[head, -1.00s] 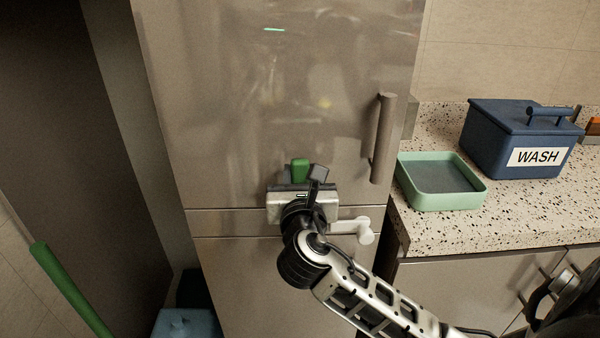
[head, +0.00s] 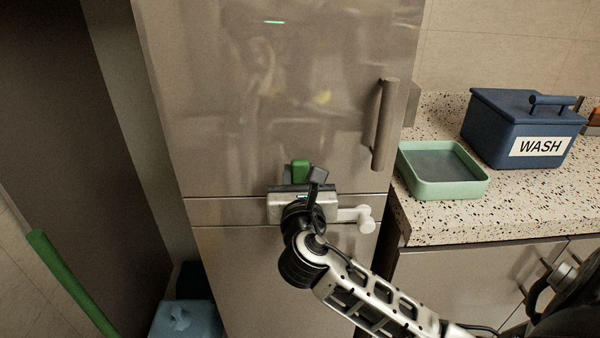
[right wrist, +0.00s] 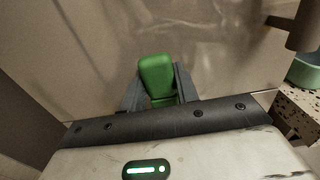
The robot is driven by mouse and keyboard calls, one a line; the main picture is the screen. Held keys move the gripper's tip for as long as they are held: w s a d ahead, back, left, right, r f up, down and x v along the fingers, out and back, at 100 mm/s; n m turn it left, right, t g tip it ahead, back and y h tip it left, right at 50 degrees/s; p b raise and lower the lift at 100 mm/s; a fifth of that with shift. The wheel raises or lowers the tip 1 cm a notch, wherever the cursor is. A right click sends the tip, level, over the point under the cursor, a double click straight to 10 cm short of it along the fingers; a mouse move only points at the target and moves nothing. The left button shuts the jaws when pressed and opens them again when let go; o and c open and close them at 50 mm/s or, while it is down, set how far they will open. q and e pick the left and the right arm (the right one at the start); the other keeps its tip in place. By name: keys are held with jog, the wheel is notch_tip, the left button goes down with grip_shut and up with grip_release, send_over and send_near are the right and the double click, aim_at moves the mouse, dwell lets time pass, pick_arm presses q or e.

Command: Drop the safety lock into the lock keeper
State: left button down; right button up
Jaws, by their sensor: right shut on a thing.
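A green block (head: 300,171), which looks like the safety lock, is between the fingers of my right gripper (head: 305,176) in front of the steel fridge door. The right wrist view shows the same green block (right wrist: 157,80) between the two dark fingers, which are shut on it. Whether it touches the door, I cannot tell. A mint-green open tray (head: 449,190) stands on the counter to the right, apart from the gripper; it may be the lock keeper. Its grey inside looks empty. My left gripper is not in view.
The fridge door (head: 250,100) fills the middle, with a vertical handle (head: 384,125) right of my gripper and a pale lever (head: 366,225) below. The speckled counter (head: 440,222) is bare in front of the tray.

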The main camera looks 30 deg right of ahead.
jog(key=shift+f+b, duration=0.6)
jog(key=shift+f, duration=0.75)
jog(key=o, duration=1.2)
